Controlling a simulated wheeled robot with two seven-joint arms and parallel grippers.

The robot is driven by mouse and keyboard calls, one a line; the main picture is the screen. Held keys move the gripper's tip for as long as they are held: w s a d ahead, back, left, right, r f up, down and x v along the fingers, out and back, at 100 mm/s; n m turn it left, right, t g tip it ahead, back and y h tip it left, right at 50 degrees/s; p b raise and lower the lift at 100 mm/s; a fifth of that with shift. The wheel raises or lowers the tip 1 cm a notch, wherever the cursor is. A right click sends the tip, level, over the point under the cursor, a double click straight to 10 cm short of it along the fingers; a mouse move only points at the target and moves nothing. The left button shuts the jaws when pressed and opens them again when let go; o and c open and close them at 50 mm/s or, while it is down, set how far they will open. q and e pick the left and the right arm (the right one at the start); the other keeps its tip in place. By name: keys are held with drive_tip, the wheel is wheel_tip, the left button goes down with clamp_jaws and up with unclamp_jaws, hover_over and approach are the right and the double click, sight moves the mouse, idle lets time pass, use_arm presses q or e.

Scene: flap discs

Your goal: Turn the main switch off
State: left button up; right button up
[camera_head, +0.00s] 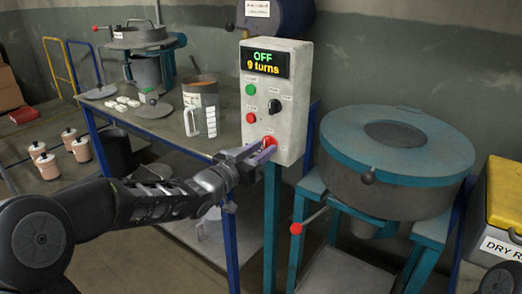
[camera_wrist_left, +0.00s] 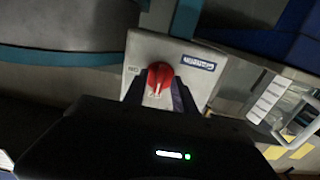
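The main switch is a red rotary knob (camera_head: 269,141) at the bottom of the grey control box (camera_head: 293,130) in the head view. It also shows in the left wrist view (camera_wrist_left: 160,76), on a plate with a blue label beside it. The box's display (camera_head: 264,62) reads "OFF" and "9 turns". My left gripper (camera_head: 262,152) is at the knob. In the left wrist view its two dark fingers stand on either side of the knob, apart, and look open. Whether they touch the knob cannot be told. My right gripper is in neither view.
A round drum with a teal lid (camera_head: 392,150) stands right of the box, with a red-tipped lever (camera_head: 296,228) below. Left, a blue-legged bench (camera_head: 172,132) carries a container and a jug. A yellow-topped bin (camera_head: 504,195) is at far right.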

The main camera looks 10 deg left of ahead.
use_arm(q)
drive_tip(key=v, duration=0.7)
drive_tip(key=shift+s, duration=0.35)
drive_tip(key=shift+a, duration=0.1)
